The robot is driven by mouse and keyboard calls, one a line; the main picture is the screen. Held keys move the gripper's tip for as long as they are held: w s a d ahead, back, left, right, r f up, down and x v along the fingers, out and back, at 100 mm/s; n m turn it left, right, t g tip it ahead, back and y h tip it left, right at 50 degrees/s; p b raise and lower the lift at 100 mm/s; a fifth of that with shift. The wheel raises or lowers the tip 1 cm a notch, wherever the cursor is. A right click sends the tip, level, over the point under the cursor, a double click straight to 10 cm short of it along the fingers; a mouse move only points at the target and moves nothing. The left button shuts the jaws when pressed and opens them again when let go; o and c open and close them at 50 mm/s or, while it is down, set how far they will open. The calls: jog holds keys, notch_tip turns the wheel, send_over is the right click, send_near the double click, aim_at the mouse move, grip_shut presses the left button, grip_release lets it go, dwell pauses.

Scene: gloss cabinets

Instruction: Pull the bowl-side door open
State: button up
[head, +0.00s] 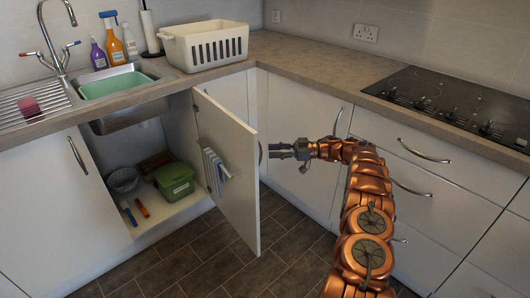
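The bowl-side door (232,140) is the white cabinet door under the sink bowl (112,83). In the head view it stands swung well out from the cabinet, with its inner face showing and its hinges at the left. Its handle (260,153) shows just past the free edge; most of it is hidden behind the door. My gripper (274,151) is right of that edge, close to the handle and pointing left at it. I cannot tell whether it touches the handle, or whether its small fingers are open or shut.
Striped cloths (214,168) hang on the door's inner face. The open cupboard holds a green tub (174,181), a grey basket (123,180) and small items. A closed door (60,205) stands at left, drawers (425,190) at right. The floor (205,265) in front is clear.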

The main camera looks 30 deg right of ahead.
jog(key=v, duration=0.6)
jog(key=shift+d, duration=0.15)
jog(key=shift+s+f, duration=0.1)
jog(key=shift+s, duration=0.05)
dwell(0.6)
